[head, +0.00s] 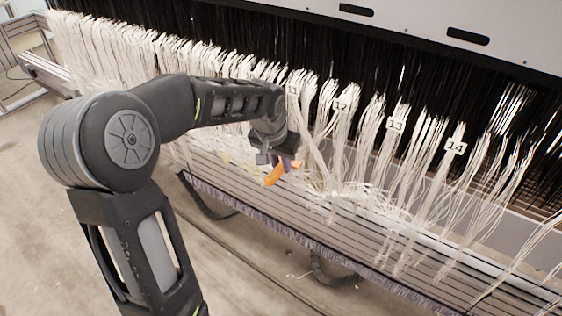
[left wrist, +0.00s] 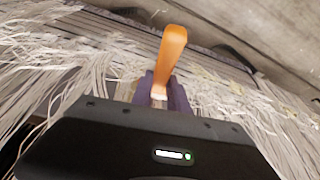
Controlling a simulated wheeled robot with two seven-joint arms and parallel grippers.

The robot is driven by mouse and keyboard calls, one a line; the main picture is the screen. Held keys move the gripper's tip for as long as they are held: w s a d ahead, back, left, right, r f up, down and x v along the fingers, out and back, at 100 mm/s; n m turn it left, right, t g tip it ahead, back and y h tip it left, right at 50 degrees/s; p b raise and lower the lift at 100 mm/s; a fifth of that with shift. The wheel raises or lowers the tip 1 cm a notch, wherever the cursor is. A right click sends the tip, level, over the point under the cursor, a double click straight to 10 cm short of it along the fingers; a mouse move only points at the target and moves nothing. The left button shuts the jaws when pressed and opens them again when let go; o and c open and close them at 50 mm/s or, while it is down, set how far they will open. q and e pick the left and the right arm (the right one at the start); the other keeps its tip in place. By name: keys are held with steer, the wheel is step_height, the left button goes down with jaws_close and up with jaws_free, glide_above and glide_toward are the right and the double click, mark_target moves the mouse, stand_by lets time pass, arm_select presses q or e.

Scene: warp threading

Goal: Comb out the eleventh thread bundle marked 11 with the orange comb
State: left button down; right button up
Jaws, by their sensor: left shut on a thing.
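My left gripper (head: 284,162) is shut on the orange comb (head: 273,175), in front of the lower part of the white threads. In the left wrist view the comb's orange handle (left wrist: 172,48) sticks out beyond the purple fingers (left wrist: 178,95) of the gripper. The comb's teeth are hidden, so I cannot tell whether they are in the threads. The eleventh bundle (head: 300,88), with a partly hidden tag, hangs just above and beside the gripper. My right gripper is not in view.
Bundles tagged 12 (head: 341,104), 13 (head: 396,124) and 14 (head: 455,147) hang to the right. Black threads (head: 300,45) fill the space behind. A slatted grey beam (head: 350,240) runs below the bundles. Bare floor (head: 240,285) lies in front.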

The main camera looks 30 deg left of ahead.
arm_select(q)
steer(key=shift+s+b+x, duration=0.15)
steer(key=shift+b+x, duration=0.4)
steer(key=shift+x, duration=0.3)
steer(key=shift+s+b+x, duration=0.1)
steer(key=shift+b+x, duration=0.45)
steer(key=shift+x, duration=0.3)
steer(key=shift+d, duration=0.1)
step_height(320, 180, down, 4)
steer(key=b, duration=0.2)
steer(key=shift+r+b, duration=0.2)
steer(key=shift+b, duration=0.1)
